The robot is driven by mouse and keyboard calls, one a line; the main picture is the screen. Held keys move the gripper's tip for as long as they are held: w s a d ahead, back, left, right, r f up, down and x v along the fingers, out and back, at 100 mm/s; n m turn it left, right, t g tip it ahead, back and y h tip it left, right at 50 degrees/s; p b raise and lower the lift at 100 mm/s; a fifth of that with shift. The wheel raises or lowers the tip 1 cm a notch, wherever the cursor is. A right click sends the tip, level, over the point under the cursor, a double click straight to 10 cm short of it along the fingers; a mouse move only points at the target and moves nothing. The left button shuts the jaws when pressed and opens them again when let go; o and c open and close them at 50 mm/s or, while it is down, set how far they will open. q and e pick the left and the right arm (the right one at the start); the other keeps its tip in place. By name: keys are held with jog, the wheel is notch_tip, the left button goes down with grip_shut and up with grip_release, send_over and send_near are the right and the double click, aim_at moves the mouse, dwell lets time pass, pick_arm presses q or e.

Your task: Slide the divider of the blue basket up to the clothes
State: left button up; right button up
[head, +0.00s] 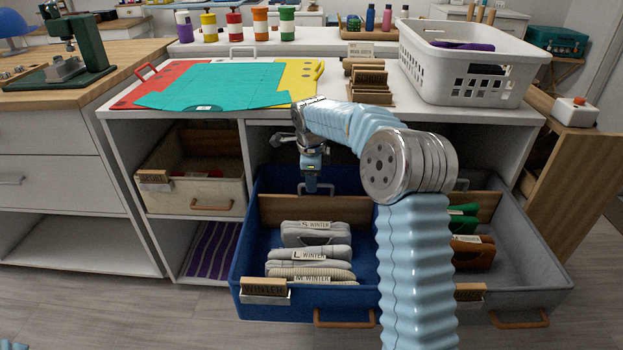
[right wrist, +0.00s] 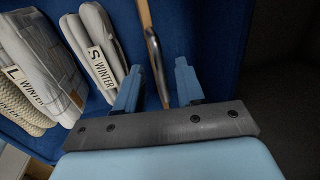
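The blue basket (head: 238,262) is pulled out below the counter. Its wooden divider (head: 275,208) stands upright across it, behind folded grey winter clothes (head: 312,234) with S and L labels. A gap of blue floor lies between divider and clothes. My right gripper (head: 311,186) points down at the divider's top handle. In the right wrist view the fingers (right wrist: 158,86) are apart, with the divider's wooden edge (right wrist: 144,12) and metal handle (right wrist: 157,62) between them. I cannot see contact with either finger. The clothes (right wrist: 98,48) lie left of the fingers.
A grey basket (head: 545,270) with green and brown clothes stands to the right, partly behind my right arm. A beige basket (head: 190,195) sits in the left cubby. The counter above holds coloured sheets (head: 215,85) and a white laundry basket (head: 430,75).

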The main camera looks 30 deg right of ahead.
jog(key=shift+f, duration=0.2)
grip_shut()
dwell(0.3)
